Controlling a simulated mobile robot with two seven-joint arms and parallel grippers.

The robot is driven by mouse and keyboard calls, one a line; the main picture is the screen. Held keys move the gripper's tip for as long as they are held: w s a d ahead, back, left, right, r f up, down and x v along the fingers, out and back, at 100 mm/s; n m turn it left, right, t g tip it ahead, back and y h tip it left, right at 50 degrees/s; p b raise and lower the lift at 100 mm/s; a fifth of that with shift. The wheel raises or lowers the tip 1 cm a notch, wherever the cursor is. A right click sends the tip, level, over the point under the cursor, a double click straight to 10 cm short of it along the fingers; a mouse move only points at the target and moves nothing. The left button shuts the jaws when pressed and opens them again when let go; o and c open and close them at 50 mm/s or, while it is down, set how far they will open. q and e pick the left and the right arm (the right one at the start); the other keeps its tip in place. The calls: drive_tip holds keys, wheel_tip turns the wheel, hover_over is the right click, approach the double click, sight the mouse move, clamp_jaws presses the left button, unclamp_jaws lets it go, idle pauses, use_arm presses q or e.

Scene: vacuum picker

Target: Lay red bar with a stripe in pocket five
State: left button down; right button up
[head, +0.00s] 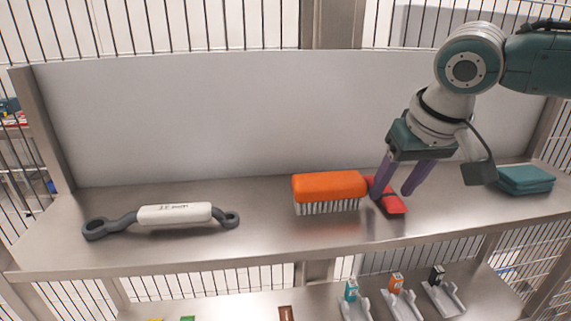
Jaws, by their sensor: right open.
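A flat red object (395,205), probably the red bar, lies on the upper shelf, right of the orange brush. My right gripper (391,195) is over it with its two purple fingers apart. The left finger covers part of the red object, and the right finger is at its right side. I cannot tell whether the fingers touch it, and no stripe shows clearly. My left gripper is not in view. Pale grey holders (402,305) stand on the lower level at the bottom edge; I cannot tell which pocket is number five.
The orange brush (329,187) with pale bristles stands close left of the red object. A white-and-grey handle tool (174,214) lies farther left, and folded teal cloths (524,179) lie at right. The upper shelf (270,240) has a pale back panel (230,115) and a front edge.

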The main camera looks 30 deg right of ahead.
drive_tip(key=shift+w+f, duration=0.1)
drive_tip(key=shift+f, duration=0.2)
drive_tip(key=shift+c, duration=0.3)
clamp_jaws()
